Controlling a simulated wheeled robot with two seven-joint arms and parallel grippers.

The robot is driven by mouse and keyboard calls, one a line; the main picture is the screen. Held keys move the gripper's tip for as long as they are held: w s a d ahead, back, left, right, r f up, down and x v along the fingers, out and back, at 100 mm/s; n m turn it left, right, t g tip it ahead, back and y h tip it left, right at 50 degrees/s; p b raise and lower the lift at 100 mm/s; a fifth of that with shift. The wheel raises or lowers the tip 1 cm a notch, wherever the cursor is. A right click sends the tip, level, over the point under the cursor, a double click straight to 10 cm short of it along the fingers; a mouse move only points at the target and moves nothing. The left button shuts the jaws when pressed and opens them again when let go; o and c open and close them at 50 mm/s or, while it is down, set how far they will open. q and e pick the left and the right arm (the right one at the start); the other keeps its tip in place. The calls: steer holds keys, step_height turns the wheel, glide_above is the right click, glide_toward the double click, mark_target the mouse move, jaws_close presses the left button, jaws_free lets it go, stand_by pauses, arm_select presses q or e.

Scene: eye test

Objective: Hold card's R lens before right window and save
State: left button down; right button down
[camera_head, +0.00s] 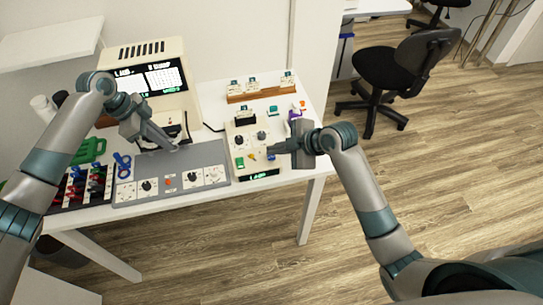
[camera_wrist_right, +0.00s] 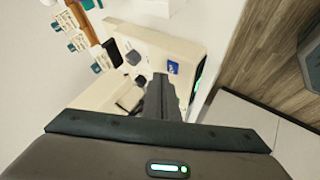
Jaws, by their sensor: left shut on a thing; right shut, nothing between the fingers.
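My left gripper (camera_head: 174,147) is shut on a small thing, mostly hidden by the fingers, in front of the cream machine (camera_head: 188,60). The machine's screen (camera_head: 150,78) shows white text and a grid, too small to read surely. Its lower front and windows are partly behind my left gripper. My right gripper (camera_head: 274,150) is shut and empty over the cream control box (camera_head: 238,136); its fingers also show in the right wrist view (camera_wrist_right: 164,96). A black tray (camera_head: 72,198) of several red, blue and dark-handled pieces, possibly lenses, stands at the left. I cannot make out an R mark.
A grey panel (camera_head: 205,157) with dials lies before the machine. A wooden rack (camera_head: 262,95) with several white blocks stands behind the control box. Green (camera_head: 92,148) and blue (camera_head: 122,160) pieces lie left. The white table (camera_head: 314,95) ends at the right; an office chair (camera_head: 400,65) stands beyond.

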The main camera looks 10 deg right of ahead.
mark_target(276, 159)
steer(key=shift+f, duration=0.75)
stand_by(0.9)
steer(key=shift+r, duration=0.85)
steer(key=shift+r, duration=2.5)
steer(key=v, duration=1.2)
